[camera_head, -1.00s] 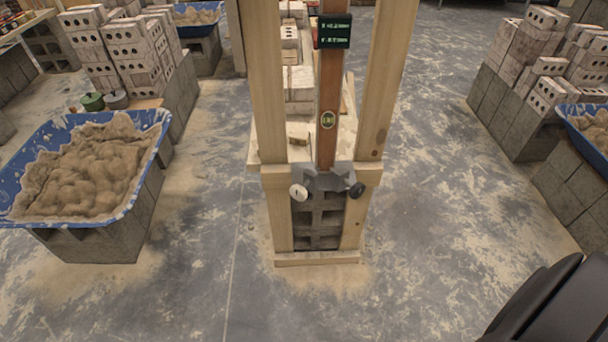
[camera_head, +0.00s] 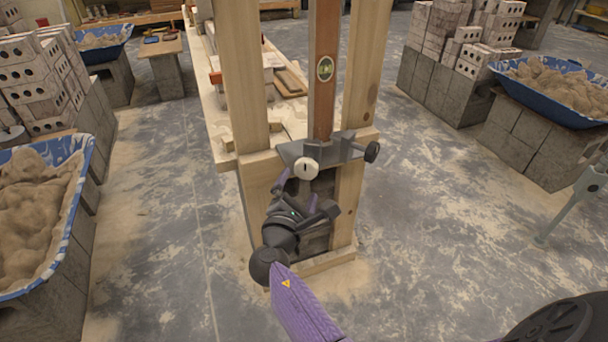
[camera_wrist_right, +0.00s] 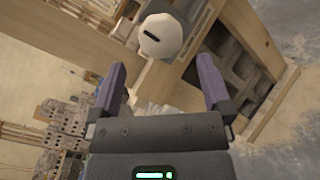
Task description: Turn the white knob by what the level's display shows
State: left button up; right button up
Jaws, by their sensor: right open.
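The white knob (camera_head: 306,168) sits on the front of a grey bracket (camera_head: 330,148) at the foot of the brown level (camera_head: 326,105). A black knob (camera_head: 372,151) is at the bracket's right end. The level stands upright between wooden posts, with a greenish vial (camera_head: 325,68); its display is out of frame. My right gripper (camera_head: 300,190) is open and empty just below the white knob. In the right wrist view the white knob (camera_wrist_right: 160,36), with a dark slot, lies beyond the fingertips, between their lines and apart from them. My left gripper is not in view.
Wooden posts (camera_head: 241,75) flank the level. Blue tubs of mortar stand at the left (camera_head: 75,205) and right (camera_head: 545,108) on grey blocks. Brick stacks (camera_head: 35,80) are behind. The floor right of the stand is largely clear.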

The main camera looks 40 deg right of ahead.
aim_at(306, 172)
jog(key=b+x, duration=0.1)
jog(key=x, duration=0.2)
jog(key=b+x, duration=0.1)
jog(key=x, duration=0.3)
jog(key=shift+w+d+f+b, duration=0.2)
jog(key=shift+b, duration=0.15)
jog(key=shift+w+d+r, duration=0.15)
jog(key=shift+w+d, duration=0.15)
jog(key=shift+d, duration=0.05)
jog(key=shift+c, duration=1)
jog(key=c, duration=0.9)
